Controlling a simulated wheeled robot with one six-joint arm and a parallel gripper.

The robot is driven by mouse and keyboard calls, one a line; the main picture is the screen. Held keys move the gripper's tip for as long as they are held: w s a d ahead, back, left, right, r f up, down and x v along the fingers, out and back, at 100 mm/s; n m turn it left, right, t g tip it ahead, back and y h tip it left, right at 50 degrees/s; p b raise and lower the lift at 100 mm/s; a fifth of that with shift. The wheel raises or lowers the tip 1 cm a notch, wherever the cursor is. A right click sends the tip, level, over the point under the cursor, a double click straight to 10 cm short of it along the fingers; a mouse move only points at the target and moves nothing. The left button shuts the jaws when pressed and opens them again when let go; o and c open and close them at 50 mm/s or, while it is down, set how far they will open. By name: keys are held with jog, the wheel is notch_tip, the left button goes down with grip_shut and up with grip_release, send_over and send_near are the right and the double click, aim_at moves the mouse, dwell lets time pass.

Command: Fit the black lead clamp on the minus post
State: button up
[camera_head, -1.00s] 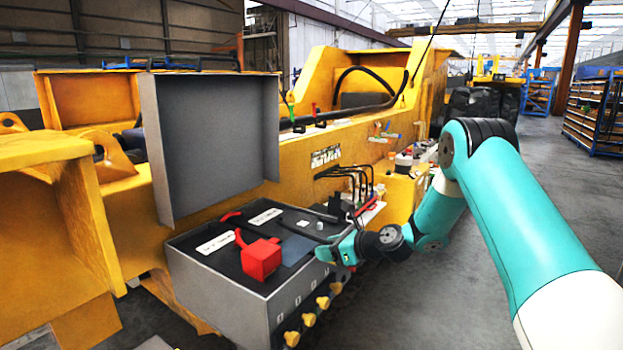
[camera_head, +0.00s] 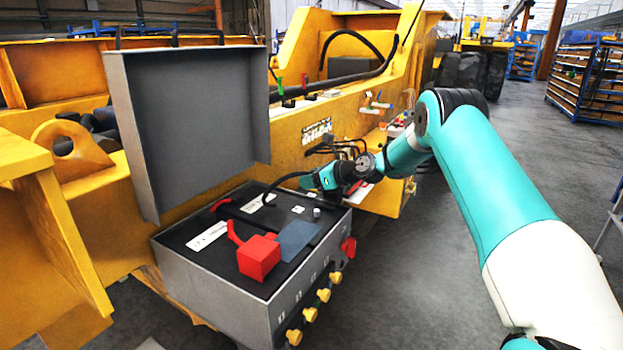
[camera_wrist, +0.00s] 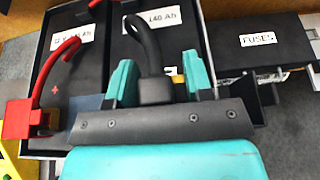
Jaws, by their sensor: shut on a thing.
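My gripper (camera_head: 316,182) is at the far right corner of the open battery box (camera_head: 228,305). It is shut on the black lead clamp (camera_wrist: 155,90), seen between the teal fingers in the wrist view. The clamp's black cable (camera_wrist: 146,40) arches up from it and back over the battery. In the head view a small grey post (camera_head: 317,213), seemingly the minus post, stands bare just nearer than the gripper. The clamp appears apart from it. In the wrist view the gripper body hides whatever lies below the clamp.
A red clamp or cover (camera_head: 258,257) with a red cable sits on the left of the battery, beside a plus mark. The box lid (camera_head: 195,125) stands open behind. A FUSES box (camera_wrist: 258,45) lies right.

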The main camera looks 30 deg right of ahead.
jog(key=shift+r+p, duration=0.2)
jog(key=shift+p, duration=0.2)
jog(key=b, duration=0.3)
send_over(313, 214)
jog(key=shift+a+f, duration=0.1)
jog(key=shift+f, duration=2.95)
jog(key=shift+f+b, duration=0.7)
jog(key=shift+f, duration=0.9)
jog(key=o, duration=1.1)
jog(key=shift+r, duration=0.1)
jog(key=shift+c, duration=0.2)
jog(key=shift+s+d+r, duration=0.15)
jog(key=shift+s+d, duration=0.25)
jog(key=shift+d, duration=0.05)
jog(key=b+v, duration=0.5)
jog(key=v, duration=1.1)
jog(key=shift+s+a, duration=0.2)
jog(key=shift+s, duration=0.05)
